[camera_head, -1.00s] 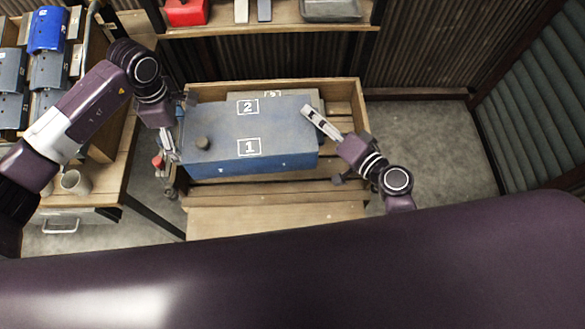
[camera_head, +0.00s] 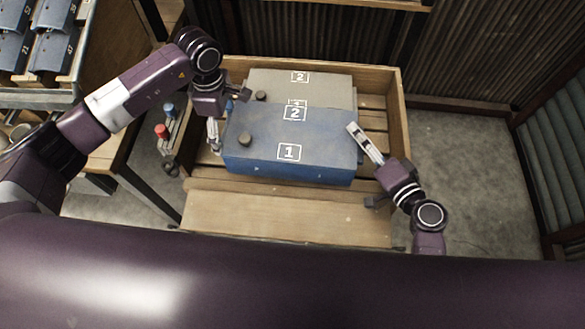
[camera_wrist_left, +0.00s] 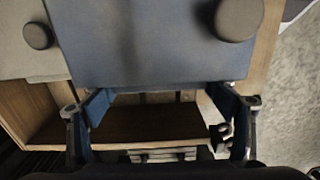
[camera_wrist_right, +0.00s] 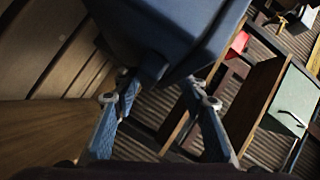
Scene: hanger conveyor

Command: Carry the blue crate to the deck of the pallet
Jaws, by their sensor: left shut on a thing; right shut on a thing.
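The blue crate (camera_head: 320,145), with labels 1 and 2 and a dark knob on top, is level between my grippers in the head view. Below it is the slatted deck of the wooden-walled pallet (camera_head: 399,110); I cannot tell whether they touch. My left gripper (camera_head: 228,116) is shut on the crate's left end, and my right gripper (camera_head: 369,170) on its right end. The crate also shows in the left wrist view (camera_wrist_left: 150,45) and the right wrist view (camera_wrist_right: 165,25). The finger contact is partly hidden.
A grey crate (camera_head: 330,86) sits on the pallet just behind the blue crate, partly hidden by it. A wooden table (camera_head: 108,155) and a rack of bins (camera_head: 35,95) stand at left. Corrugated walls (camera_head: 470,60) close the back. Bare floor lies right of the pallet.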

